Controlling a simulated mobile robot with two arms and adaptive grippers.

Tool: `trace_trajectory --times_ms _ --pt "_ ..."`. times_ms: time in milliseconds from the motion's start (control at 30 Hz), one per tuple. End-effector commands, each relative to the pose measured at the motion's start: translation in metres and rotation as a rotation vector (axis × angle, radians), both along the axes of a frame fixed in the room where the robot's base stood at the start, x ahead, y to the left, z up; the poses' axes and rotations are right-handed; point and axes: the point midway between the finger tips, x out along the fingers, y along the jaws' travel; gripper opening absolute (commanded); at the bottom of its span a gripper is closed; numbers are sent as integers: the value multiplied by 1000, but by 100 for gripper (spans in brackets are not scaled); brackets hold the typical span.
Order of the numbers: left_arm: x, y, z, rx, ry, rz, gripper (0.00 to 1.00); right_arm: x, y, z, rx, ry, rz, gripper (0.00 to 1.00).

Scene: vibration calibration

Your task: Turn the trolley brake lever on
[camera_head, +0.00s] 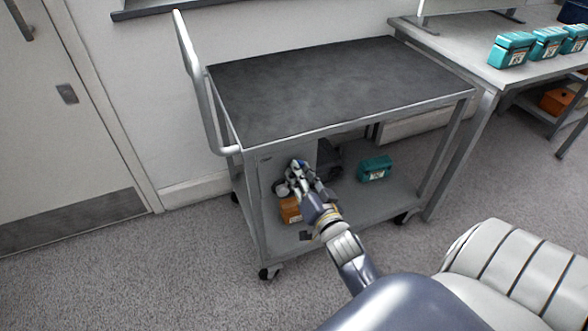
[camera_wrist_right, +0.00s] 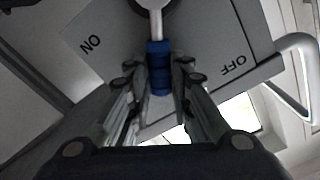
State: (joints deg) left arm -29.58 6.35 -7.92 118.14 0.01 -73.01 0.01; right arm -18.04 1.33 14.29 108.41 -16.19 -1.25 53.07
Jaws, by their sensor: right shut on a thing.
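The brake lever (camera_wrist_right: 158,68) shows in the right wrist view as a light metal rod with a blue grip. It points down the picture from a round pivot on a grey panel (camera_wrist_right: 200,37). The panel reads ON at the left and OFF at the right, and the lever lies between the two words. My right gripper (camera_head: 298,180) reaches into the trolley (camera_head: 335,90) under its top and is shut on the blue grip. In the head view the gripper hides the lever. My left gripper is out of view.
The trolley's lower shelf (camera_head: 345,205) holds an orange-brown box (camera_head: 290,209) and a teal case (camera_head: 375,168). The trolley's dark top is empty. A bench (camera_head: 455,50) with several teal cases (camera_head: 511,49) stands at the right. A door (camera_head: 60,130) is at the left, with clear floor before it.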

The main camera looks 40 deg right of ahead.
Motion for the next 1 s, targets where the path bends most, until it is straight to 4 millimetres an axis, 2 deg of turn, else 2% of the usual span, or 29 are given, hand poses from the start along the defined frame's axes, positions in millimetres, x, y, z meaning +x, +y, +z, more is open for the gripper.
trace_trajectory --times_ms 200,433,700,1000 --pt "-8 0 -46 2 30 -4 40 -2 -12 -5 161 -38 -1 0" --pt "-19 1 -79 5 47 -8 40 -4 -20 -14 312 -76 0 0" --pt "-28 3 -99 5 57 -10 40 -6 -27 -24 443 -108 0 0" --pt "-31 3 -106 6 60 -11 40 -6 -29 -29 499 -121 0 0"
